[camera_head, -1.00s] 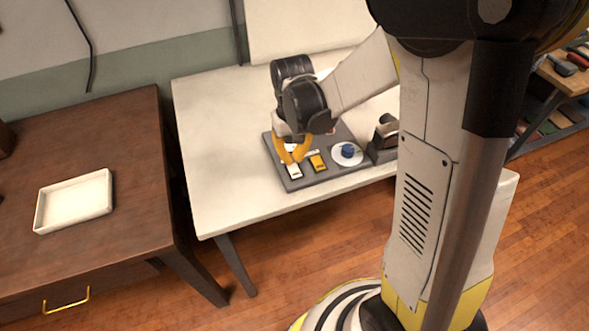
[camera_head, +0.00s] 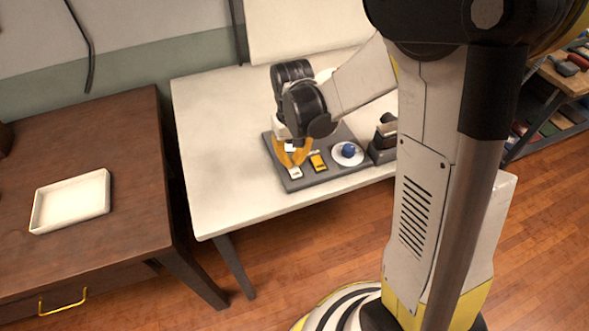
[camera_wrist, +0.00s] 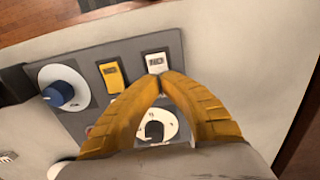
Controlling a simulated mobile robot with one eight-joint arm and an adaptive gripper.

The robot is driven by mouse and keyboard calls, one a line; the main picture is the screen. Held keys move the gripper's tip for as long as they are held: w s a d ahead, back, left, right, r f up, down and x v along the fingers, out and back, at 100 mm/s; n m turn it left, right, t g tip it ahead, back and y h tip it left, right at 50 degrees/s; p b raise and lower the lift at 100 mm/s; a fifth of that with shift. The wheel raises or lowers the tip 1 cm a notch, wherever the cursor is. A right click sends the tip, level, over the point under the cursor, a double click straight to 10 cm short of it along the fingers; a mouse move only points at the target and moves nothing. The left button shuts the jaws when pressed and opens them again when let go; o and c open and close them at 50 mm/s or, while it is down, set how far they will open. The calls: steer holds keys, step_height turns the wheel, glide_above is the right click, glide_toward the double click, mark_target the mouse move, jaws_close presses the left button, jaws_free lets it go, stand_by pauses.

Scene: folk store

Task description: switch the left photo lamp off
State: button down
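A grey control board (camera_head: 337,177) lies on the white table. It bears a white rocker switch (camera_head: 296,173), a yellow rocker switch (camera_head: 318,162) and a blue knob (camera_head: 348,149) on a white dial. My gripper (camera_head: 291,165) is over the board's left part, its yellow fingers pointing down behind the white switch. In the wrist view, the fingertips (camera_wrist: 159,78) meet with nothing seen between them, at the near edge of the white switch (camera_wrist: 156,62). I cannot tell whether they touch it. A round white dial (camera_wrist: 157,126) shows between the fingers. No photo lamp is clearly identifiable.
A dark holder (camera_head: 383,142) stands right of the board. A brown desk (camera_head: 125,165) with a white tray (camera_head: 72,201) is on the left, beyond a gap. The white table (camera_head: 215,140) is bare left of the board.

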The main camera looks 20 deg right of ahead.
steer(key=shift+f+b, duration=0.5)
steer(key=shift+f, duration=0.15)
steer(key=shift+r+p, duration=2.6)
steer(key=shift+r, duration=0.95)
steer(key=shift+r, duration=0.25)
steer(key=s+r+t+b, duration=0.1)
steer(key=s+r+t, duration=0.6)
steer(key=s+r, duration=0.5)
steer(key=shift+s+b, duration=0.3)
steer(key=shift+s, duration=0.1)
